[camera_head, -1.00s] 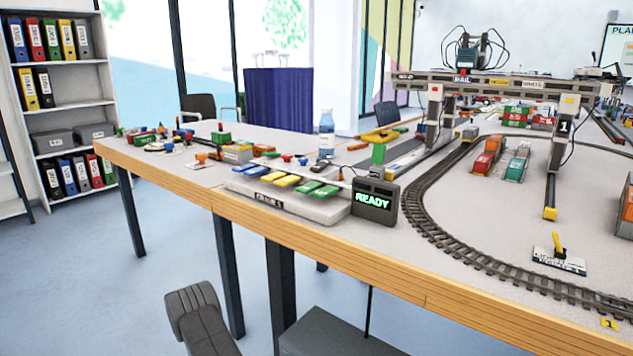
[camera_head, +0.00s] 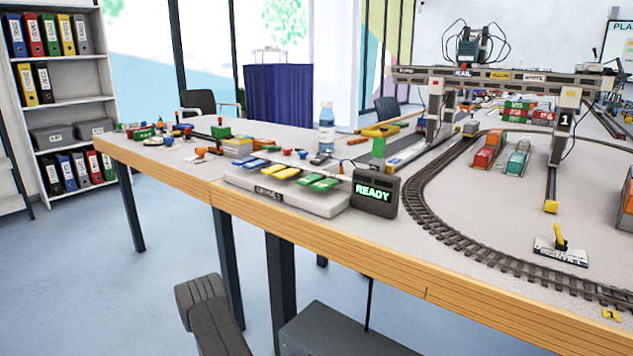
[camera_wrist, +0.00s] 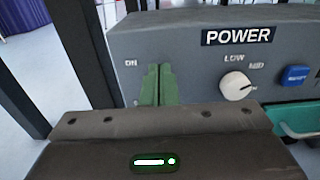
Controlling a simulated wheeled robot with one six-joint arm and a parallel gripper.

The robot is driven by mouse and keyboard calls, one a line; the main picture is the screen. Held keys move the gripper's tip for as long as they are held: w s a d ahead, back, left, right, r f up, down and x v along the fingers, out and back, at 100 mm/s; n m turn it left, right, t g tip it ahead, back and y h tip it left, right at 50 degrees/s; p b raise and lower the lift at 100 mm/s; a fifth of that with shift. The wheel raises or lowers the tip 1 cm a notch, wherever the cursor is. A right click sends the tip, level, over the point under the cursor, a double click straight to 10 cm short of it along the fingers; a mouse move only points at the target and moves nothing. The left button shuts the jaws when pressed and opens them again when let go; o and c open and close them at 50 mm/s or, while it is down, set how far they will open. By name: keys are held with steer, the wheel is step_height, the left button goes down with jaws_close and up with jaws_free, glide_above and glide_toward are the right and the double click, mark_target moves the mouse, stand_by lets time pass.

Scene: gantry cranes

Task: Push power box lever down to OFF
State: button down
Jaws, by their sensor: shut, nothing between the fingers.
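The power box (camera_wrist: 211,62) is a blue-grey panel marked POWER, filling the upper part of the wrist view. It has an ON label (camera_wrist: 131,63) at its left, a white knob (camera_wrist: 236,86) marked LOW and MID, and a blue button (camera_wrist: 294,76) at its right. My gripper (camera_wrist: 157,84) shows as two green fingers side by side, shut with no gap, in front of the panel just right of the ON label. I cannot make out the lever apart from the fingers, nor tell whether they touch it. The OFF label is not visible.
A teal handle (camera_wrist: 300,122) sticks out at the panel's lower right. A dark upright (camera_wrist: 82,45) stands left of the panel. In the head view, the table (camera_head: 300,238) carries a READY display (camera_head: 373,194), rails and cranes. A grey box (camera_head: 345,332) is below the table.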

step_height(320, 180, down, 4)
steer(key=shift+f+b, duration=0.1)
steer(key=shift+b, duration=0.6)
stand_by(0.3)
steer(key=r+v, duration=0.1)
steer(key=v, duration=0.6)
stand_by(0.8)
steer(key=shift+w, duration=0.1)
